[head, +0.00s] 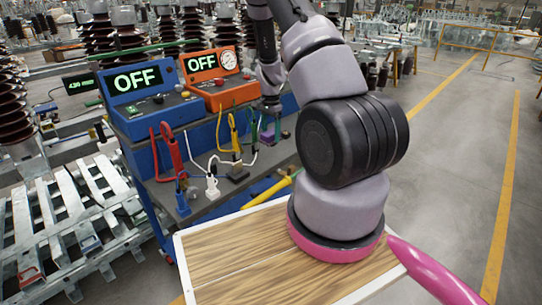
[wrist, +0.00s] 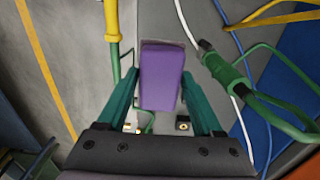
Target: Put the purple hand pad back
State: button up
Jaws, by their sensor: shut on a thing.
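The purple hand pad (wrist: 160,75) is a block between the teal fingers of my gripper (wrist: 160,88) in the wrist view. The fingers are shut on its two sides. In the head view the pad (head: 267,136) shows as a small purple patch at the right of the grey bench top (head: 225,188). My gripper (head: 271,108) is above it there, small and partly covered by my own arm. I cannot tell whether the pad touches the bench top.
Blue (head: 150,99) and orange (head: 217,78) instruments reading OFF stand behind. Red (head: 172,150), yellow and white leads lie on the bench. In the wrist view a green connector (wrist: 225,73) is right of the pad and a yellow-handled tool (wrist: 112,20) left.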

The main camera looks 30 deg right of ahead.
aim_at(270, 158)
notch_tip(270, 158, down, 8)
jog(key=shift+f, duration=0.1)
dwell(0.4)
jog(key=o, duration=1.4)
jog(key=shift+a, duration=0.1)
jog(key=shift+o, duration=0.2)
